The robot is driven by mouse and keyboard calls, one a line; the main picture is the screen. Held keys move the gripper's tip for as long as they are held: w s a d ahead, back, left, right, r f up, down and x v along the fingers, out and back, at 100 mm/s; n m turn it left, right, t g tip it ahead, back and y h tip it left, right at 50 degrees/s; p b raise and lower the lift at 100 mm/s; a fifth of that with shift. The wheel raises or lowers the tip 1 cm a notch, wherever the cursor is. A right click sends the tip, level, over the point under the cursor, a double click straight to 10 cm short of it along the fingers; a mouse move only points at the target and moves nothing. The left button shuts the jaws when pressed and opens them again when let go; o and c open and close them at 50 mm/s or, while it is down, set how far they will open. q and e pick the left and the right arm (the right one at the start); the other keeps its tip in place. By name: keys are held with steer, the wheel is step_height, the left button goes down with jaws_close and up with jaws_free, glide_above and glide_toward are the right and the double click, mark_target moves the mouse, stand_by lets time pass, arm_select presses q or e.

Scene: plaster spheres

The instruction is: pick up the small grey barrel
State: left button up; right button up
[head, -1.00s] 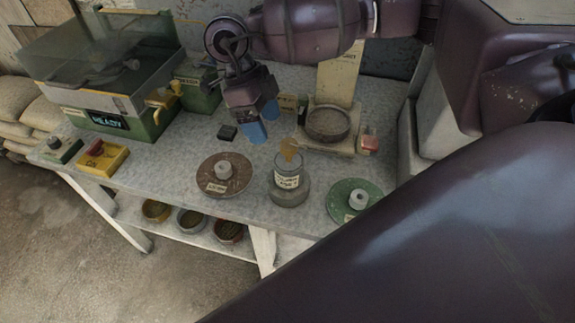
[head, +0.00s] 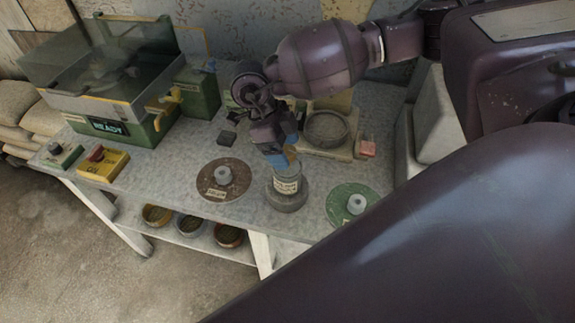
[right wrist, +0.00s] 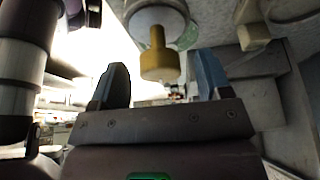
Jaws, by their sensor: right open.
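The likely small grey barrel is a grey cylinder with a pale label (head: 286,187), standing upright at the front middle of the bench. A tan stem on its top (right wrist: 158,62) shows in the right wrist view. My right gripper (head: 283,152) is open, with its blue fingertips right above the barrel in the head view. My left gripper is not in view.
A brown disc (head: 212,190) with a grey knob lies left of the barrel, and a green disc (head: 344,214) lies right. A scale with a round pan (head: 325,128) stands behind. A yellow box (head: 103,168) and a green machine (head: 150,129) are at left.

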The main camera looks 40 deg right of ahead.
steer(key=shift+x, duration=0.9)
steer(key=shift+r, duration=0.1)
jaws_close()
